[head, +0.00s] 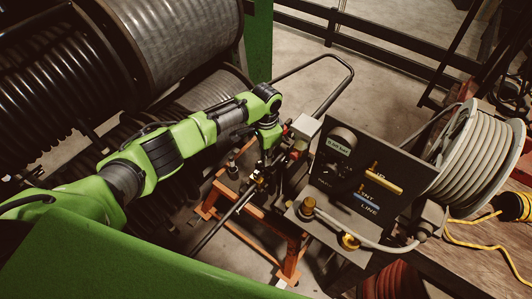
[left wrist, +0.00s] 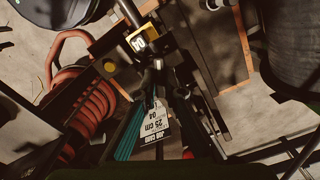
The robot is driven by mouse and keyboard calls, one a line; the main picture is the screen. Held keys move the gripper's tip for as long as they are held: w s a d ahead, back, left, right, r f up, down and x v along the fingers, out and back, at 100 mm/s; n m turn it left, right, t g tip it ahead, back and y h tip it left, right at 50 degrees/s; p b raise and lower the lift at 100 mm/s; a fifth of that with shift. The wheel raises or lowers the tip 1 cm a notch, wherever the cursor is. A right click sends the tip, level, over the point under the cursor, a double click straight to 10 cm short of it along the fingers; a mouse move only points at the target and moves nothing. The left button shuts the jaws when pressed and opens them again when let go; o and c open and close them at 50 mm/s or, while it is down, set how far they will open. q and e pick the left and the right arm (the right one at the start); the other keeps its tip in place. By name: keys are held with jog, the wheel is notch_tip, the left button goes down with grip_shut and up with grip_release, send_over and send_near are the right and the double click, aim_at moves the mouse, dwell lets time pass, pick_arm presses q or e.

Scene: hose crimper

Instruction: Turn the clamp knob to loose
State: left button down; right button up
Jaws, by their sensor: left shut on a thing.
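My left gripper (head: 260,174) reaches down at the metal bar fixture on the orange-framed stand. In the left wrist view its dark, teal-edged fingers (left wrist: 158,68) come together on a small dark part, which appears to be the clamp knob; the fingers mostly hide it. I cannot read the knob's setting. My right gripper is not in view.
A dark control panel (head: 335,190) with labels and yellow and blue handles stands to the right. A hose reel (head: 468,160) is beyond it. Large black hose coils (head: 60,70) fill the upper left. Red coiled hose (left wrist: 88,100) lies at left in the wrist view.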

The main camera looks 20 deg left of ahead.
pick_arm(q)
jog(key=n+p, duration=0.3)
jog(key=n, duration=0.3)
jog(key=shift+r, duration=0.2)
jog(key=n+p, duration=0.2)
jog(key=n, duration=0.2)
jog(key=n+p, duration=0.1)
jog(key=n, duration=0.1)
jog(key=shift+n, duration=0.4)
jog(key=n, duration=0.4)
jog(key=shift+w+f+n, duration=0.1)
jog(key=shift+n, duration=0.2)
jog(key=n, duration=0.5)
jog(key=shift+n, duration=0.5)
jog(key=c, duration=2.2)
grip_release()
jog(key=shift+o, duration=0.3)
